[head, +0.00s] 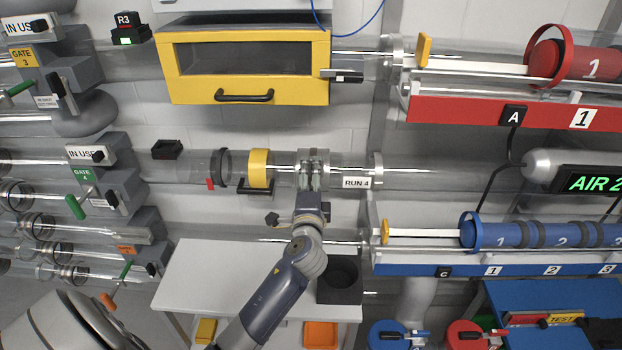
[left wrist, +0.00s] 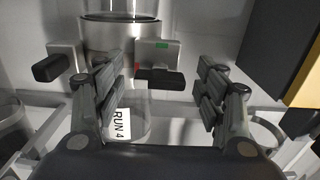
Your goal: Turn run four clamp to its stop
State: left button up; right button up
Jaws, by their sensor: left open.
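The clear run four tube bears the RUN 4 label (head: 356,183), which also shows in the left wrist view (left wrist: 120,125). A metal collar (left wrist: 105,42) on the tube has a grey block with a green mark and a black lever (left wrist: 165,80), which I take for the clamp. My left gripper (head: 312,172) is at the tube, hiding most of the collar. In the left wrist view its fingers (left wrist: 160,100) are open, with the black lever ahead between them; contact is unclear.
A yellow-framed drawer (head: 240,97) is just above the tube. A yellow collar (head: 259,168) and a black ring (head: 219,168) are left of my gripper. Red (head: 480,112) and blue (head: 460,270) racks are at the right. A white table (head: 215,275) is below.

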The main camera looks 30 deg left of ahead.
pick_arm(q)
jog(key=v, duration=1.2)
jog(key=shift+s+a+f, duration=0.1)
